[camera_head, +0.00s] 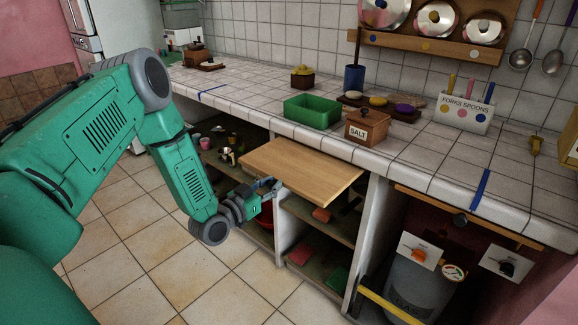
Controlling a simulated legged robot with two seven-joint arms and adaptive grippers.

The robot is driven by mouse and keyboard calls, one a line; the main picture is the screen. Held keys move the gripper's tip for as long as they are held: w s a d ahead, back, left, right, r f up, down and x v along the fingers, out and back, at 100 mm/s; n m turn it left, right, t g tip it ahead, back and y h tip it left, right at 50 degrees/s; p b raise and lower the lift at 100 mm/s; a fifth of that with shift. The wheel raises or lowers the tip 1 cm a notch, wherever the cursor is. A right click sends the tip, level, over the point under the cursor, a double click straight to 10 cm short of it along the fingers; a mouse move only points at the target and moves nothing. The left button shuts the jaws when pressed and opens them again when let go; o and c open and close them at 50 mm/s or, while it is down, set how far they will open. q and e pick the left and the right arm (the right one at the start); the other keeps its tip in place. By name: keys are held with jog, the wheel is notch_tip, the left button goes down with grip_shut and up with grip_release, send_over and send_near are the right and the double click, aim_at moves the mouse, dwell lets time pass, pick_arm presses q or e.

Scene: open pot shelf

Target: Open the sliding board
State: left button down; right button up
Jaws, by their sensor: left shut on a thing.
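The sliding board (305,172) is a flat light-brown wooden panel. It sticks out from under the tiled counter, above the open shelves. My left gripper (272,186) is at the board's front left edge, at the end of my green arm. It is shut on the board's edge, though the fingers are small and the exact contact is hard to see. My right gripper is not in view.
The white tiled counter (410,160) holds a green tub (312,112), a salt box (367,127) and a cutlery holder (464,113). Open shelves (318,220) with several items lie below the board. A gas cylinder (408,285) stands at lower right. The tiled floor (150,235) is clear.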

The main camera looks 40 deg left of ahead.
pick_arm(q)
jog(key=shift+s+a+f+p, duration=0.1)
jog(key=shift+s+f+p, duration=0.1)
jog(key=shift+s, duration=0.75)
jog(key=shift+s+a+f+p, duration=0.1)
jog(key=shift+s+p, duration=0.05)
jog(key=shift+s, duration=0.75)
jog(key=c, duration=1.4)
grip_release()
jog(key=shift+o, duration=0.4)
jog(key=shift+w, duration=0.15)
jog(key=shift+r, duration=0.1)
jog(key=shift+s, duration=0.25)
jog(key=s+a, duration=0.1)
jog(key=s, duration=1)
jog(key=shift+s, duration=0.2)
